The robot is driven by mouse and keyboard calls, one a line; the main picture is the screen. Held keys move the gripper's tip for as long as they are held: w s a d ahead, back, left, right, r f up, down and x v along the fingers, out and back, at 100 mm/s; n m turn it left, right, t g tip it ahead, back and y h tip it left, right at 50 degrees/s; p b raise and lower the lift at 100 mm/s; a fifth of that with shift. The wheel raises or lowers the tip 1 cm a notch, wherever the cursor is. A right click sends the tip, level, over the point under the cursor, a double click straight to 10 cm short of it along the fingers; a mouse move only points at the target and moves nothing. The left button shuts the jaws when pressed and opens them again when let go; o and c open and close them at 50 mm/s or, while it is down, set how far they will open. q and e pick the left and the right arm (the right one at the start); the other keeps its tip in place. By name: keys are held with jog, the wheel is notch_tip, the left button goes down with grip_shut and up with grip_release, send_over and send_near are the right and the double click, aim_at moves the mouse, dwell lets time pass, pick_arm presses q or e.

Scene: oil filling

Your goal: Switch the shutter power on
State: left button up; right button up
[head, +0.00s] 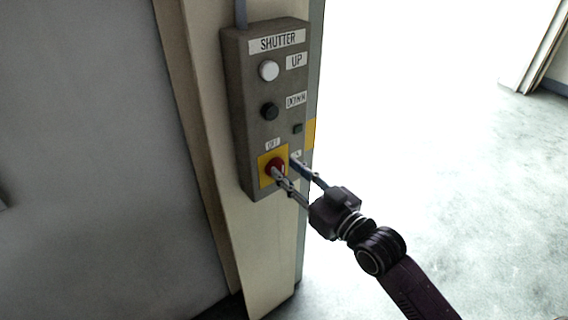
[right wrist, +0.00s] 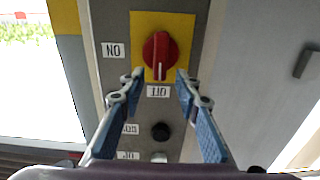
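The grey shutter control box (head: 240,110) is mounted on a post. Its red rotary knob (head: 275,167) sits on a yellow plate near the bottom and also shows in the right wrist view (right wrist: 157,50). The knob's white mark points toward the OFF label (right wrist: 158,91); the ON label (right wrist: 115,50) is to the side. My right gripper (head: 284,166) is open, with its fingertips (right wrist: 160,75) on either side of the knob's lower end in the right wrist view. I cannot tell whether they touch it. My left gripper is not in view.
A grey wall (head: 90,150) stands left. The bright opening and floor (head: 430,180) to the right look clear.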

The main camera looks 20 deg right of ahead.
jog(key=shift+x, duration=0.8)
jog(key=shift+w+f, duration=0.1)
jog(key=shift+w, duration=0.15)
jog(key=shift+a, duration=0.1)
grip_shut()
